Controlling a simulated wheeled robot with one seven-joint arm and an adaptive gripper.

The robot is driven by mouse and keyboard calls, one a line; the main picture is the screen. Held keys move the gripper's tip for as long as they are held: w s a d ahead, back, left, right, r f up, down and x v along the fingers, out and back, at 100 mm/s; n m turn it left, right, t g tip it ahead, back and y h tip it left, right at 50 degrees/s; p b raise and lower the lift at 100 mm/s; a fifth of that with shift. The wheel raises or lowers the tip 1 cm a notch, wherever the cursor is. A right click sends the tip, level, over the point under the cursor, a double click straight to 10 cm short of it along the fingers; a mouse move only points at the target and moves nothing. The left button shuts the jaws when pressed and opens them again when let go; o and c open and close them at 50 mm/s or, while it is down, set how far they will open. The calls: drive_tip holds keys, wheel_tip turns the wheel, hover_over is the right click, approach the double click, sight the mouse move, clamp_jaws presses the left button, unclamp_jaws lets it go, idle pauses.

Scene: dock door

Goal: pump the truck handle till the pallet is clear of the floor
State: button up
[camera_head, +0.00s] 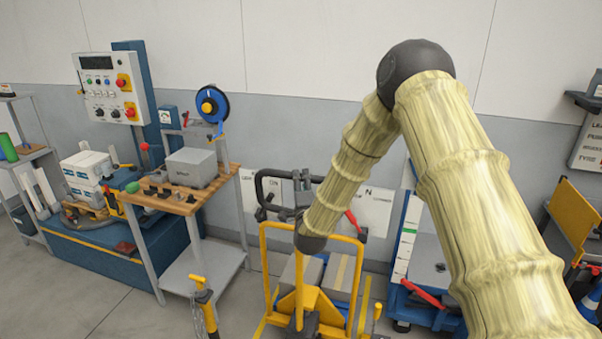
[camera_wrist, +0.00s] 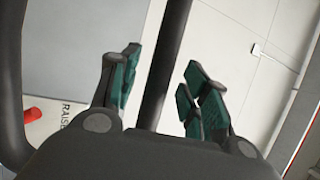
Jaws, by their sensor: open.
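The truck handle (camera_head: 268,188) is a black loop standing above a yellow truck frame (camera_head: 300,232) in the lower middle of the head view. My gripper (camera_head: 302,182) is at the right part of the loop, partly hidden by my arm. In the wrist view my gripper (camera_wrist: 163,72) is open, with green pads on either side of a dark handle bar (camera_wrist: 166,55). The bar runs between the fingers, with gaps visible on both sides. Grey load blocks (camera_head: 341,274) sit behind the yellow frame. The pallet's underside and its height above the floor cannot be made out.
A wooden-topped bench (camera_head: 180,199) with a grey box stands left, beside a blue machine (camera_head: 100,255). A yellow post (camera_head: 202,295) stands in front. A blue-framed unit (camera_head: 425,265) with a red lever is right of the truck. A wall sign (camera_wrist: 62,118) reads RAISE.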

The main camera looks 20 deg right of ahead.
sight(301, 177)
drive_tip(key=shift+p+x, duration=0.4)
drive_tip(key=shift+x, duration=1.1)
clamp_jaws()
